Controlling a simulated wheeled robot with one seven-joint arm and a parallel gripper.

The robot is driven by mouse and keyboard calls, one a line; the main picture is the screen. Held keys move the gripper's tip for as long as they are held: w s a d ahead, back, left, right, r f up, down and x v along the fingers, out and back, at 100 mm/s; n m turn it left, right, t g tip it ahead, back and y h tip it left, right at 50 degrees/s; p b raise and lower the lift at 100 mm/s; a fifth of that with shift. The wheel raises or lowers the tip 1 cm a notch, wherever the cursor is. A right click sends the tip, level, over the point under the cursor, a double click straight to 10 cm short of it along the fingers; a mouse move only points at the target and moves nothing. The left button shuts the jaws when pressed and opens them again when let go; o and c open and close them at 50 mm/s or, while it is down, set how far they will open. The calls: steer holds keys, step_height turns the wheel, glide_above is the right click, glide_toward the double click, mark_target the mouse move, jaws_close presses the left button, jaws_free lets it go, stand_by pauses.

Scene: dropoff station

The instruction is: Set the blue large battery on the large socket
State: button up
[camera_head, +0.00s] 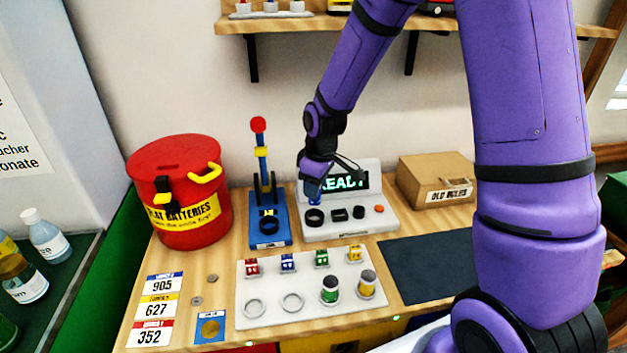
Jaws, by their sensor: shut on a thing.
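The blue large battery (314,197) is in my gripper (316,180), at the left of the white charger station (345,232). My gripper is shut on its upper part, and the battery looks upright. The large socket (314,217) is the widest black ring on the station's front left. The battery's lower end appears just above or behind this ring; I cannot tell whether they touch. My gripper hides part of the battery and the left edge of the lit READY display (345,182).
Left of the station stands a blue press with a red-knobbed lever (259,145). In front lies a white tray (325,308) with several batteries and two empty rings. A red bin (180,165), cardboard box (425,170) and dark mat (432,265) are nearby.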

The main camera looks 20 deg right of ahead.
mark_target(314, 202)
steer(key=shift+a+f, duration=0.1)
steer(key=shift+f, duration=2.55)
steer(key=shift+f, duration=0.6)
steer(key=o, duration=0.7)
steer(key=shift+s+d+r, duration=0.15)
steer(key=shift+r, duration=1.7)
steer(key=shift+s+d+r, duration=0.2)
steer(key=shift+r, duration=1.6)
steer(key=shift+s+d+r, duration=0.15)
steer(key=shift+r, duration=1.7)
